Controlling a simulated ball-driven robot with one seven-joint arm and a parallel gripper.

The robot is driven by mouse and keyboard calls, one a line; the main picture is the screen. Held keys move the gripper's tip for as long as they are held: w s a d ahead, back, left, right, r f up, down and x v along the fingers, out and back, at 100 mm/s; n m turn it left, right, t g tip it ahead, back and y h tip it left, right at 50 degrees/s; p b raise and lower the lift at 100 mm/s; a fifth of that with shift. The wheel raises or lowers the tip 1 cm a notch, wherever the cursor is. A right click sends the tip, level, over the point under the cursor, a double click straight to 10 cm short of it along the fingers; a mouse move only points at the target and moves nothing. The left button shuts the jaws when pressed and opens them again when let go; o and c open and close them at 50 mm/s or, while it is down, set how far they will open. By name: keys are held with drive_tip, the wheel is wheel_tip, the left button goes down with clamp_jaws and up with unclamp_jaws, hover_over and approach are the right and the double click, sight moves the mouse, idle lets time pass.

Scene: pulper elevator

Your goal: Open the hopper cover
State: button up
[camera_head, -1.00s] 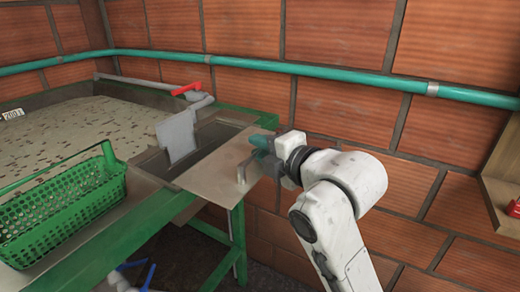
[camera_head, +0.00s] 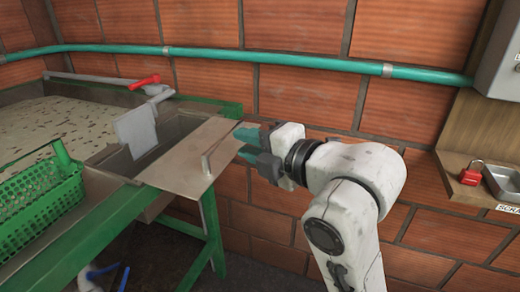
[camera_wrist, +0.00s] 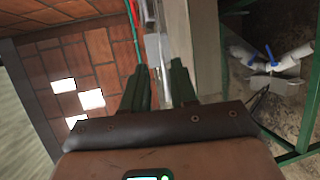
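The hopper cover (camera_head: 187,158) is a flat beige panel on the green frame, seen in the head view. A dark hopper opening (camera_head: 168,138) shows uncovered to its left, beside an upright grey plate (camera_head: 138,130). The handle's place there is unclear.
A green basket (camera_head: 40,195) stands at left on the green frame. A red-handled valve (camera_head: 145,81) is behind the opening. A brick wall with a teal pipe (camera_head: 300,62) runs behind. A wooden shelf with a red padlock (camera_head: 472,173) is at right.

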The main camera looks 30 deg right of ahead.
drive_tip(key=p, duration=0.2)
drive_tip(key=s+p, duration=0.1)
drive_tip(key=p, duration=0.1)
drive_tip(key=shift+d+r, duration=0.2)
drive_tip(key=shift+r, duration=0.2)
drive_tip(key=shift+s+p, duration=0.25)
drive_tip(key=shift+p, duration=0.75)
drive_tip(key=p+v, duration=0.1)
drive_tip(key=p, duration=0.5)
drive_tip(key=shift+s, duration=0.35)
drive_tip(key=shift+s+f, duration=0.1)
